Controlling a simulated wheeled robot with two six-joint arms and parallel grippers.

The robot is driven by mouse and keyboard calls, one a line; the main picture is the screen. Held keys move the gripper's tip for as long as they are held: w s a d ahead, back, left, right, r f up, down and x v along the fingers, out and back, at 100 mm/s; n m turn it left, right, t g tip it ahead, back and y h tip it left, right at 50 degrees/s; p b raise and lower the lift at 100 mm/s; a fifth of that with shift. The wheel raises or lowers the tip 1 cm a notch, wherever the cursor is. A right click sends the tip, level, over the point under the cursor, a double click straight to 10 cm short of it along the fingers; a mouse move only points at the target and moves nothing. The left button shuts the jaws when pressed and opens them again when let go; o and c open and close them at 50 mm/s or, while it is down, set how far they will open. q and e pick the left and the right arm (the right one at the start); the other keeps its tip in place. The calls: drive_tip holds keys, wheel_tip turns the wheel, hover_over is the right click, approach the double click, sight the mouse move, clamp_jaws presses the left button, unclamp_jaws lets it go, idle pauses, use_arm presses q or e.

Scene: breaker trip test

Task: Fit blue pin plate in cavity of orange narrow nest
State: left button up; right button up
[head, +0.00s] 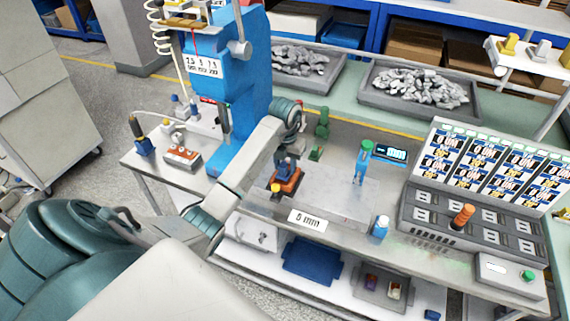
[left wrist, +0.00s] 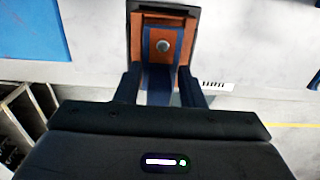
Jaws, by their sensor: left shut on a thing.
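The orange narrow nest (head: 289,186) sits on the grey bench's work surface, below my left gripper. In the left wrist view the nest (left wrist: 143,40) has orange walls at both sides of the blue pin plate (left wrist: 162,68), which carries a round grey pin. The plate lies between the nest walls at its far part; I cannot tell whether it is fully seated. My left gripper (left wrist: 160,88) is shut on the near part of the plate. In the head view the left gripper (head: 286,166) partly hides plate and nest. My right gripper is not in view.
A green fixture (head: 321,125) stands behind the nest, and a blue post (head: 362,162) stands to its right. A blue bottle (head: 380,227) is near the front edge. The blue press (head: 233,80) rises to the left. Trays of grey parts (head: 415,88) lie behind.

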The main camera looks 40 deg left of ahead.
use_arm(q)
drive_tip(key=shift+f, duration=0.15)
idle(0.9)
drive_tip(key=shift+f+b, duration=0.75)
drive_tip(key=o, duration=1.1)
